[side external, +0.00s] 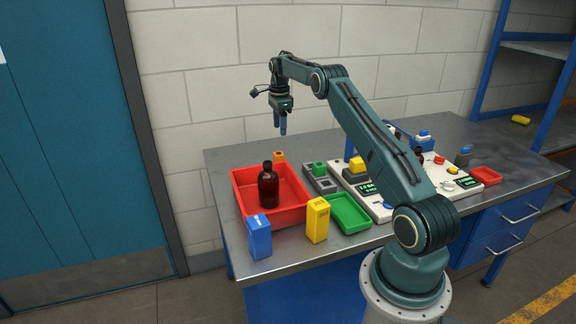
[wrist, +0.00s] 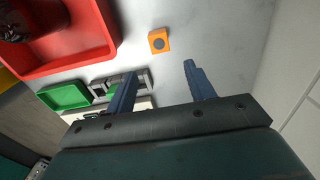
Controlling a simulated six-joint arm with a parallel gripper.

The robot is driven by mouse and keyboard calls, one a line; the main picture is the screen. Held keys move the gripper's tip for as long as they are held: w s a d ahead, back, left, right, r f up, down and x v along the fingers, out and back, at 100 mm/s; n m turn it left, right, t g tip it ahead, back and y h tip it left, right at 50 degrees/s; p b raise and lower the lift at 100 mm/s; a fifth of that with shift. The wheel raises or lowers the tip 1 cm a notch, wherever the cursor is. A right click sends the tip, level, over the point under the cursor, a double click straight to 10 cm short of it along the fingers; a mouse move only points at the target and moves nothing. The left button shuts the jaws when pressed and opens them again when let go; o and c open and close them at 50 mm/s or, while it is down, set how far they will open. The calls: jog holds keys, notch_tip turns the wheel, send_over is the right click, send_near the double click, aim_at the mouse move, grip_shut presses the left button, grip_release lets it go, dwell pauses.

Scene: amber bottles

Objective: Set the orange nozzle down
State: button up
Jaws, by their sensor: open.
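The orange nozzle (side external: 279,156) sits on the grey metal table, just behind the back edge of the red tray. In the wrist view the nozzle (wrist: 159,41) is a small orange block with a dark round spot on top, standing alone on the table. My gripper (side external: 281,130) is raised above the table, pointing down, over the area of the nozzle. In the wrist view my gripper (wrist: 158,78) shows two blue fingers spread apart with nothing between them. The nozzle lies beyond the fingertips, apart from them.
A red tray (side external: 243,207) holds a dark amber bottle (side external: 268,187). A blue box (side external: 259,237), a yellow box (side external: 317,220) and a green tray (side external: 365,224) stand near the front edge. A grey fixture (side external: 323,184) with a green block is right of the nozzle. Bare table lies around the nozzle.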

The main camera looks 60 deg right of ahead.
jog(key=a+r+n+t, duration=0.1)
jog(key=a+r+n, duration=0.5)
jog(key=a+r, duration=0.7)
jog(key=s+a+r+n+t+h, duration=0.1)
jog(key=s+a+r+n, duration=0.1)
jog(key=a+r+n, duration=0.3)
jog(key=s+a+r+n, duration=0.2)
jog(key=s+a+r, duration=0.1)
jog(key=a, duration=0.5)
jog(key=s+a+r+n+t, duration=0.2)
jog(key=s+a+n, duration=0.5)
jog(key=s+a, duration=0.5)
jog(key=s+a+f+n, duration=0.2)
jog(key=s+f+n, duration=0.1)
jog(key=s, duration=0.3)
jog(key=s+a+f+n+t+y, duration=0.1)
jog(key=s+a+f+n, duration=0.2)
jog(key=s, duration=0.4)
jog(key=shift+s+a+f+n+t, duration=0.2)
jog(key=shift+s+a+n+t, duration=0.1)
jog(key=shift+n, duration=0.2)
